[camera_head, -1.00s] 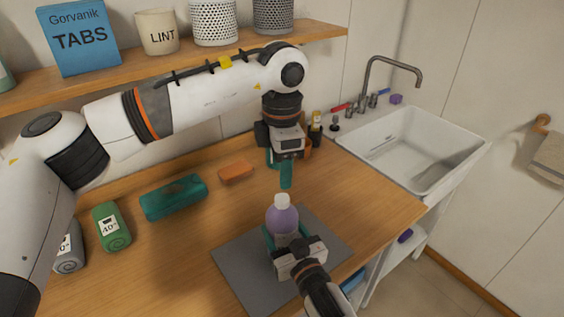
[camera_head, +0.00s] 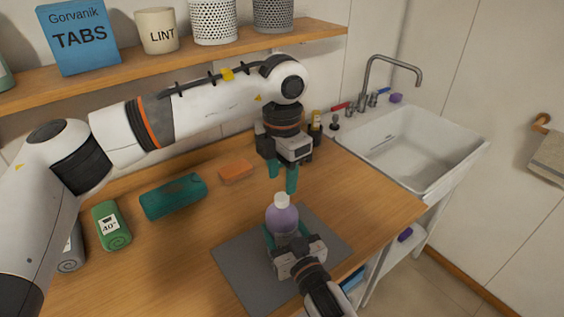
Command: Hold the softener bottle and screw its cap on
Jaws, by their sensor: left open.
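The softener bottle (camera_head: 282,217) is purple and stands upright on the grey mat (camera_head: 238,272). A white cap (camera_head: 281,200) sits at its top; I cannot tell how tightly it is seated. My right gripper (camera_head: 285,238) is around the bottle's lower part from the front, a teal finger showing at its left side. My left gripper (camera_head: 283,178) points down above and slightly behind the cap, with its teal fingers open and nothing between them. It looks apart from the cap.
A teal bundle (camera_head: 173,197), an orange block (camera_head: 236,171) and a green roll (camera_head: 111,225) lie on the counter at left. Small bottles (camera_head: 315,125) stand behind my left gripper. The sink (camera_head: 412,150) is at right, and a shelf (camera_head: 150,62) runs above.

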